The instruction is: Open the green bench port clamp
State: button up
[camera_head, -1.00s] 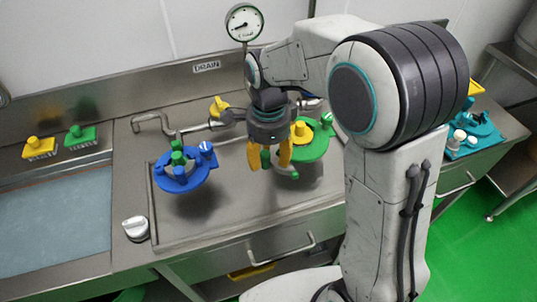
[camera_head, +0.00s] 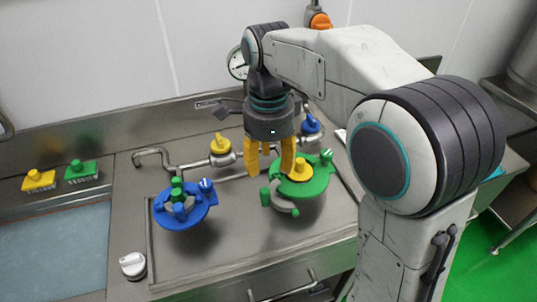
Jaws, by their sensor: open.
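The green bench port (camera_head: 318,187) is a green disc on the steel bench, right of centre, with a yellow knob (camera_head: 299,171) on top. A curved grey clamp arm (camera_head: 284,207) sticks out at its front left, with an upright green handle (camera_head: 265,198) at its end. A smaller green and white knob is at its right rim. My gripper (camera_head: 269,173) hangs above and behind the handle, its yellow fingers spread and empty. The right finger overlaps the disc's left edge in the picture; I cannot tell the exact gap.
A blue port (camera_head: 193,212) with a green top stands to the left. Behind are a tap pipe with a yellow valve (camera_head: 220,145) and a blue valve (camera_head: 311,124). A white knob (camera_head: 133,265) is at the front left. The bench between the ports is clear.

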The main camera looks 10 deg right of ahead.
jog(key=shift+r, duration=0.65)
jog(key=n, duration=1.6)
send_over(266, 187)
jog(key=shift+t, duration=0.4)
jog(key=f, duration=0.5)
jog(key=shift+s+d, duration=0.1)
jog(key=shift+s, duration=0.15)
jog(key=s+d+n+t, duration=0.1)
jog(key=s+d, duration=0.4)
jog(key=s, duration=0.3)
jog(key=s+d+f+n+t, duration=0.1)
jog(key=s+d, duration=0.4)
jog(key=s, duration=0.4)
jog(key=shift+t, duration=0.4)
